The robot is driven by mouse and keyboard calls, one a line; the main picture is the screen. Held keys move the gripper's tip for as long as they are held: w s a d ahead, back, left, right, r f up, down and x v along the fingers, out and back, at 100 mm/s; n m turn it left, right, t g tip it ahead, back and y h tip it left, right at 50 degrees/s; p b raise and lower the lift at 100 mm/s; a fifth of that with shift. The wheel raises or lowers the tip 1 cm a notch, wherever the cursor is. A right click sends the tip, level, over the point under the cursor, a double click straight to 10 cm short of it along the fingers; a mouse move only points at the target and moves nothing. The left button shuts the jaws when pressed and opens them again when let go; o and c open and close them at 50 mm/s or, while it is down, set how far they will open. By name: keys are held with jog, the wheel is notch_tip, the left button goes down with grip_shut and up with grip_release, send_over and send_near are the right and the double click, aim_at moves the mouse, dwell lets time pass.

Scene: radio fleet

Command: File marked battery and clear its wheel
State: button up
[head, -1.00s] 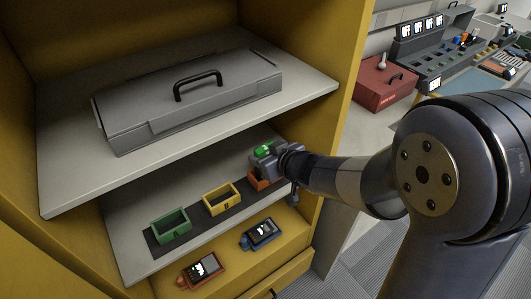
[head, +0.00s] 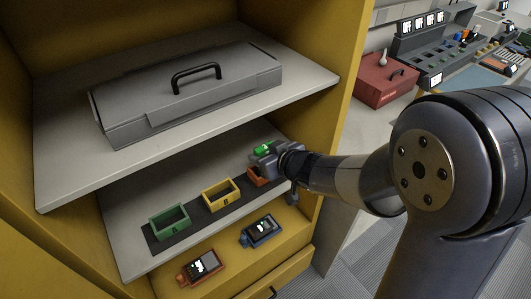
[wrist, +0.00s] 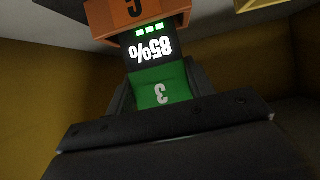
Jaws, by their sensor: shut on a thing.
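My gripper (head: 268,158) is at the right end of the cabinet's middle shelf. It is shut on a battery (wrist: 163,92) with a green end marked 3, a dark screen reading 85% and several green bars; both fingers flank it in the wrist view. In the head view the green of the battery shows at the gripper's tip. An orange bin (head: 257,178) is just below the gripper and partly hidden by it. In the wrist view this bin (wrist: 135,12) carries a dark mark at the battery's far end; I cannot tell whether they touch.
A yellow bin (head: 221,195) and a green bin (head: 168,222) stand on the same dark strip. Two screened devices, blue-framed (head: 261,231) and orange-framed (head: 201,267), lie on the ledge below. A grey case (head: 185,98) rests on the upper shelf (head: 62,185), above my gripper.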

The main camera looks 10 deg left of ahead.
jog(key=shift+f+b, duration=0.3)
jog(key=shift+f, duration=0.15)
jog(key=o, duration=1.1)
jog(key=p+v, duration=0.3)
jog(key=v, duration=0.7)
jog(key=shift+s+d+r, duration=0.15)
jog(key=shift+s+d, duration=0.1)
jog(key=shift+d, duration=0.05)
